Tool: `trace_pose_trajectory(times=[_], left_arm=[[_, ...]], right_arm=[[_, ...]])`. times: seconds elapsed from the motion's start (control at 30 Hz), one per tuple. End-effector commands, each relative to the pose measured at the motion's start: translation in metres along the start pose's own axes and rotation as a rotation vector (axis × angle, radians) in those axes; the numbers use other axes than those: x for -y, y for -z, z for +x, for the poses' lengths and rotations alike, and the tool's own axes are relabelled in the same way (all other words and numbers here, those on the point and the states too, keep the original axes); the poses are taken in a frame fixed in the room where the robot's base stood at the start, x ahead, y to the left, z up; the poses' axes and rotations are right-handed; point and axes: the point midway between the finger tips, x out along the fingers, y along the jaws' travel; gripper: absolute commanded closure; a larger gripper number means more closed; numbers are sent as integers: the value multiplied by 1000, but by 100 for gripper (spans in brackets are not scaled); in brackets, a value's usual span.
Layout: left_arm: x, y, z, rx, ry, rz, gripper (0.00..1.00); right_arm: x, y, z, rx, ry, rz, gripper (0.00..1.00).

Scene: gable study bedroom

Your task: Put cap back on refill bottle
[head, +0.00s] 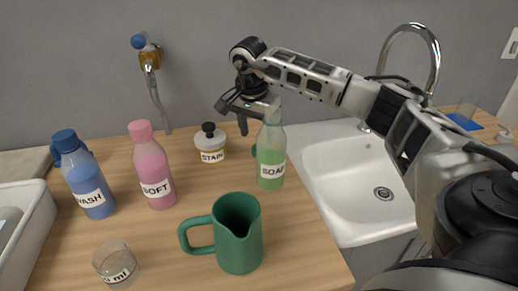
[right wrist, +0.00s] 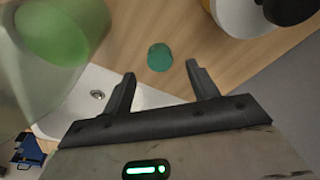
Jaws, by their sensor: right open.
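The refill bottle, a translucent green bottle labelled SOAP (head: 270,160), stands upright on the wooden counter near the sink. It also shows large at the left of the right wrist view (right wrist: 40,75). A green cap (right wrist: 160,57) lies on the counter; in the head view a sliver of it (head: 254,151) shows behind the bottle. My right gripper (head: 236,114) is above the counter behind the bottle's neck, pointing down. In the right wrist view it (right wrist: 160,72) is open and empty, with the cap beyond and between its fingertips. My left gripper is out of view.
A STAIN jar (head: 210,155) with black lid stands left of the cap. A pink SOFT bottle (head: 153,170), blue WASH bottle (head: 85,185), green jug (head: 238,235) and small measuring glass (head: 115,265) stand on the counter (head: 180,270). The sink (head: 345,170) lies right.

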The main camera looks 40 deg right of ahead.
Motion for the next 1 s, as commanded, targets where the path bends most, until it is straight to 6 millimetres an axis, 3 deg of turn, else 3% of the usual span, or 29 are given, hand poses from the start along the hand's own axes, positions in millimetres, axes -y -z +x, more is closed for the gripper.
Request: trace_pose_trajectory(times=[0.27, 0.67, 0.83, 1.0], left_arm=[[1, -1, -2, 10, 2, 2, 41], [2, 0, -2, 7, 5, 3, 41], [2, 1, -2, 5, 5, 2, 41], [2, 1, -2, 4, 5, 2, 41]], right_arm=[[-1, 1, 39, 0, -4, 1, 41], [0, 1, 43, 0, -1, 0, 41], [0, 1, 43, 0, -1, 0, 88], [0, 1, 43, 0, -1, 0, 88]])
